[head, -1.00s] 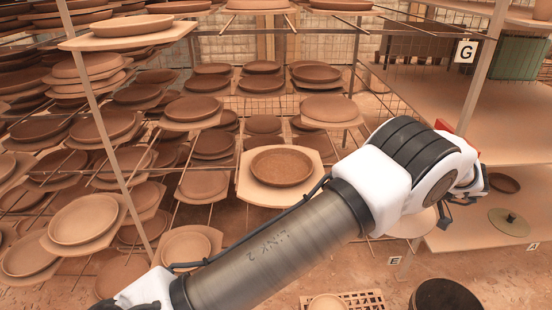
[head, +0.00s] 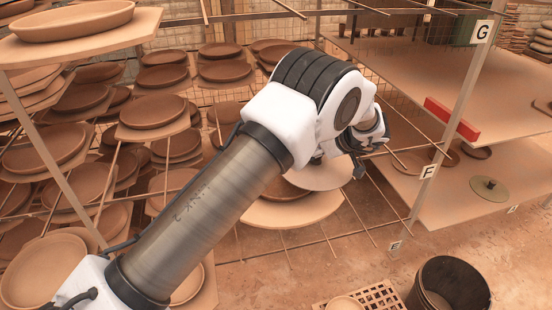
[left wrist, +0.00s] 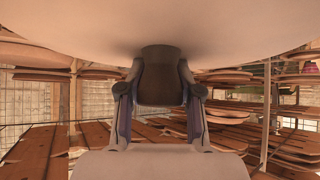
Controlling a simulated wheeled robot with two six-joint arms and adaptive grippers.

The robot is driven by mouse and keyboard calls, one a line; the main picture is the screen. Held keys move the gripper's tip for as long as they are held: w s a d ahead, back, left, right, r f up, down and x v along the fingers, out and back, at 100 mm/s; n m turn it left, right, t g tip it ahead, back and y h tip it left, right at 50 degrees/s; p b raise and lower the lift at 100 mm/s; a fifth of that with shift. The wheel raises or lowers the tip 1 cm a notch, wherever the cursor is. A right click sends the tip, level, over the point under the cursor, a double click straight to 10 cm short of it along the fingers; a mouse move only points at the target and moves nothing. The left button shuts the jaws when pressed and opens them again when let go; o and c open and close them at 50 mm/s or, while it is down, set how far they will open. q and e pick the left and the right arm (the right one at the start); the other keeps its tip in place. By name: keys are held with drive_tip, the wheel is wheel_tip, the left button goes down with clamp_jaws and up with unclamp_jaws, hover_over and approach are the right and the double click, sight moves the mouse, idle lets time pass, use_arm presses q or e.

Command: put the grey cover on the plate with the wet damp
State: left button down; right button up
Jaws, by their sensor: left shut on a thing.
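My left gripper (left wrist: 160,100) is shut on the dark knob (left wrist: 160,75) of the grey cover. The pale underside-or-top face of the cover (left wrist: 160,25) fills the top of the left wrist view; which face it is, I cannot tell. In the head view the cover (head: 324,175) hangs below my left wrist, which hides the fingers. It overlaps the right part of a darker, damp-looking plate (head: 280,189) on a pale board (head: 290,213). Most of this plate is hidden, and I cannot tell whether cover and plate touch. My right gripper is not in view.
Racks with many plates, such as one plate (head: 155,110), stand behind and left. At right a shelf (head: 450,200) holds a greenish lid (head: 489,188); a red block (head: 451,119) is near its post. A dark bucket (head: 415,300) and a grated crate (head: 385,297) stand below.

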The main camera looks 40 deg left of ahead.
use_arm(q)
drive_tip(key=s+a, duration=0.1)
drive_tip(key=a, duration=0.2)
drive_tip(key=s+a+f, duration=0.1)
drive_tip(key=a, duration=0.5)
drive_tip(key=shift+s+a+f+p, duration=0.25)
drive_tip(key=shift+s+a+p, duration=0.05)
drive_tip(key=shift+s+p, duration=0.1)
drive_tip(key=shift+s+f, duration=0.15)
drive_tip(key=shift+f, duration=0.1)
drive_tip(key=shift+d+f, duration=0.25)
drive_tip(key=shift+f, duration=1)
drive_tip(key=shift+a+f, duration=0.15)
drive_tip(key=shift+f, duration=0.15)
drive_tip(key=c, duration=0.8)
unclamp_jaws()
drive_tip(key=v, duration=1.2)
drive_tip(key=shift+r, duration=0.25)
drive_tip(key=shift+f, duration=0.1)
